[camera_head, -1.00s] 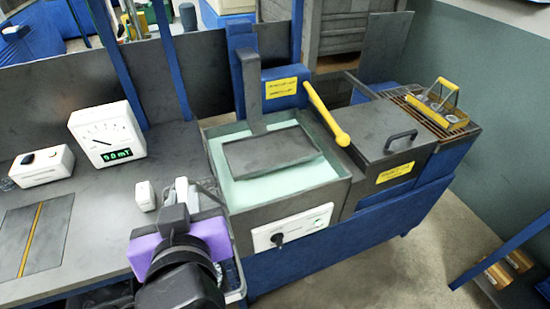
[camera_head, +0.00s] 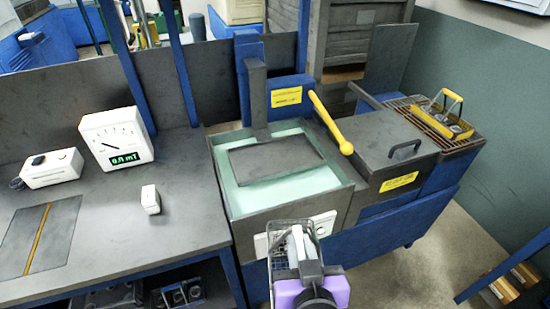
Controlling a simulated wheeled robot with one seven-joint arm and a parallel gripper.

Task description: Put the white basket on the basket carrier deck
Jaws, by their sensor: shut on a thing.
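My gripper (camera_head: 298,243), with a purple body behind it, is low in the middle of the view, in front of the tank. It is shut on the white basket (camera_head: 279,240), a pale wire-mesh basket. My gripper hides much of the basket, including the exact grip point. The basket hangs in front of the tank's control panel. The carrier deck (camera_head: 275,160) looks to be the flat dark plate on a bracket above the tank's pale green liquid. It is empty, and lies beyond my gripper, up and slightly left in the picture.
The tank (camera_head: 235,202) has a raised rim. A yellow lever (camera_head: 328,122) rises at its right, beside a lidded box (camera_head: 390,150). A yellow carrier (camera_head: 445,118) stands on a far-right grate. The left bench (camera_head: 110,210) holds a meter (camera_head: 117,137) and small white devices.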

